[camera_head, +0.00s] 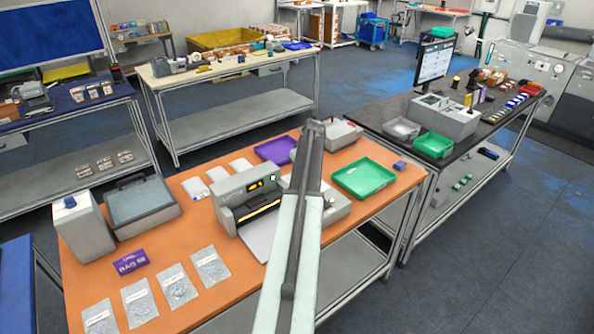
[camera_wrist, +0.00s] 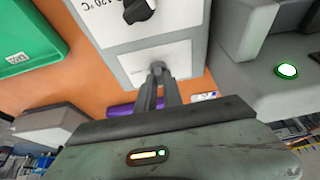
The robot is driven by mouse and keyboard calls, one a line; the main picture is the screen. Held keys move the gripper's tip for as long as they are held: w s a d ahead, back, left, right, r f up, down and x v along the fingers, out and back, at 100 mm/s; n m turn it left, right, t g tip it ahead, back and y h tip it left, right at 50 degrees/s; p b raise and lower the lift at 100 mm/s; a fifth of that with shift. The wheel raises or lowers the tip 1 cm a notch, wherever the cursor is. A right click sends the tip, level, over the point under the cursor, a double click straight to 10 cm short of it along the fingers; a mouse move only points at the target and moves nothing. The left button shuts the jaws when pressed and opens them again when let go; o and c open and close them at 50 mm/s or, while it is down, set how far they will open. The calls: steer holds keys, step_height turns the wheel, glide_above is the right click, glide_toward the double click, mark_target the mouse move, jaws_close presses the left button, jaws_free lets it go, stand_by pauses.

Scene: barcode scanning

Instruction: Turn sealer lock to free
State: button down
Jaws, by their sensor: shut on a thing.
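The grey sealer (camera_head: 248,192) stands in the middle of the orange bench, and its grey body with a lit green button also shows in the wrist view (camera_wrist: 287,71). Beside it is a grey control box (camera_wrist: 185,30) with a dark dial (camera_wrist: 138,10) marked in °C. Below the dial, a small grey lock knob (camera_wrist: 158,68) sits on a white label plate. My gripper (camera_wrist: 158,82) is shut on this knob, its two fingers close together. The fingers partly cover the knob and label, so the lock's setting cannot be read. In the head view my arm hides the gripper.
A green tray (camera_head: 364,193) lies at the right of the bench, with a purple tray (camera_head: 275,149) behind the sealer. Clear bags (camera_head: 174,287) and a purple card (camera_head: 130,262) lie at the front left. A black-topped bench (camera_head: 505,128) stands to the right.

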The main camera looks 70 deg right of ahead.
steer(key=shift+w, duration=0.2)
steer(key=c, duration=1.5)
jaws_free()
steer(key=shift+r, duration=0.1)
steer(key=p+v, duration=0.7)
steer(key=shift+s+a+r, duration=0.1)
steer(key=shift+s+r, duration=0.05)
steer(key=shift+r, duration=0.15)
